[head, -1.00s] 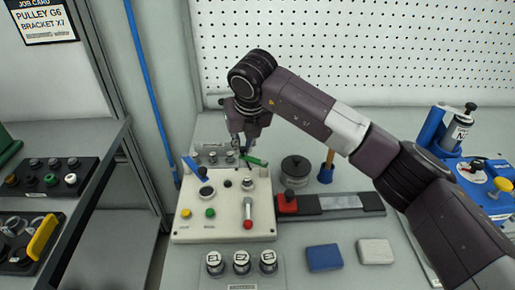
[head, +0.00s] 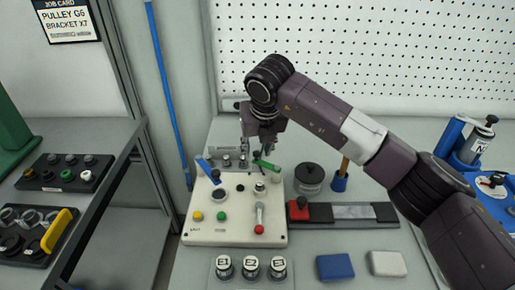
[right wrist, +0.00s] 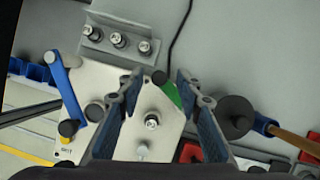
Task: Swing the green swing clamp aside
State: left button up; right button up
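The green swing clamp (head: 265,165) is a short green bar with a dark end at the back edge of the pale fixture plate (head: 235,235). A blue swing clamp (head: 208,171) stands at the plate's left. My right gripper (head: 256,150) is above the plate's back edge, fingers pointing down, right by the green clamp. In the right wrist view, the gripper (right wrist: 157,82) is open and the green clamp (right wrist: 172,93) shows between its fingers, nearer the right one. I cannot tell whether they touch. My left gripper is not in view.
A dark round weight (head: 309,174) and a wooden-handled tool in a blue holder (head: 339,182) stand right of the plate. A red block (head: 298,210) sits on a dark rail. Labelled cylinders (head: 251,268) stand in front. A grey shelf is at left.

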jog(key=v, duration=1.2)
